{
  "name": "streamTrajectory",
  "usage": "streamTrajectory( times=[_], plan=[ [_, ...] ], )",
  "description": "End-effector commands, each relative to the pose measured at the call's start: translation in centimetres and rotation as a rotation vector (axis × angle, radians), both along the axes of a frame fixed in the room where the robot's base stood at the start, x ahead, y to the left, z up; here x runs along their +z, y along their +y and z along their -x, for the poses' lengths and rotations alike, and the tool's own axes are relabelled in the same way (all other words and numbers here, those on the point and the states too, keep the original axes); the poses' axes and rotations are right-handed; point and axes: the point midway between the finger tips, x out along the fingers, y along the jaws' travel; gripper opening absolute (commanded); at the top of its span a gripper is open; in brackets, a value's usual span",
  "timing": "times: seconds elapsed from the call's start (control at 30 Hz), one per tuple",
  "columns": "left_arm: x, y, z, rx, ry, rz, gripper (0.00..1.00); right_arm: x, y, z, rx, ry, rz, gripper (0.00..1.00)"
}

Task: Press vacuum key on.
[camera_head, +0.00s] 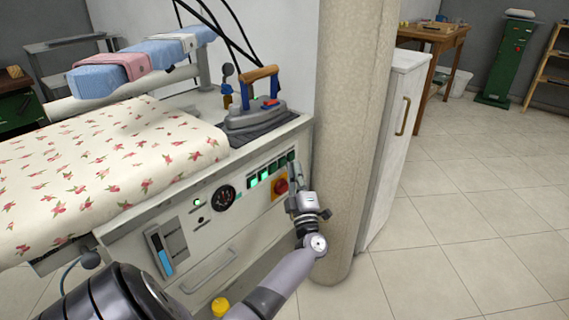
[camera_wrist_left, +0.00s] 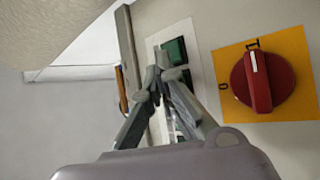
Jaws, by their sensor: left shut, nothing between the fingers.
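The control panel (camera_head: 225,215) of the ironing station carries a row of keys (camera_head: 264,175), some lit green. I cannot read which one is the vacuum key. In the left wrist view a dark green key (camera_wrist_left: 174,51) sits on a white plate, with more keys below it, partly hidden by my fingers. My left gripper (camera_head: 293,168) is shut and empty at the right end of the row. In the wrist view its closed fingertips (camera_wrist_left: 155,78) are just left of the keys; I cannot tell whether they touch one.
A red rotary switch (camera_head: 280,187) on a yellow plate is close beside the gripper. An iron (camera_head: 260,104) stands on top, above the keys. A round column (camera_head: 350,130) is close on the right. A floral cloth (camera_head: 110,165) covers the board.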

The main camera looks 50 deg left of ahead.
Motion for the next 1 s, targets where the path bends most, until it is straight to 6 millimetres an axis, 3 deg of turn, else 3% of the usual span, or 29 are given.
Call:
streamTrajectory(
  times=[0.27, 1.0],
  plan=[
    [0.04, 0.8, 0.08, -0.001, 0.001, 0.0, 0.0, 0.15, 0.0, -0.02, 0.0, 0.0, 0.0, 0.0],
    [0.1, 0.46, 0.07, 0.0, 0.0, 0.001, 0.0, 0.4, 0.01, -0.02, 0.0, -0.001, 0.0, 0.0]
  ],
)
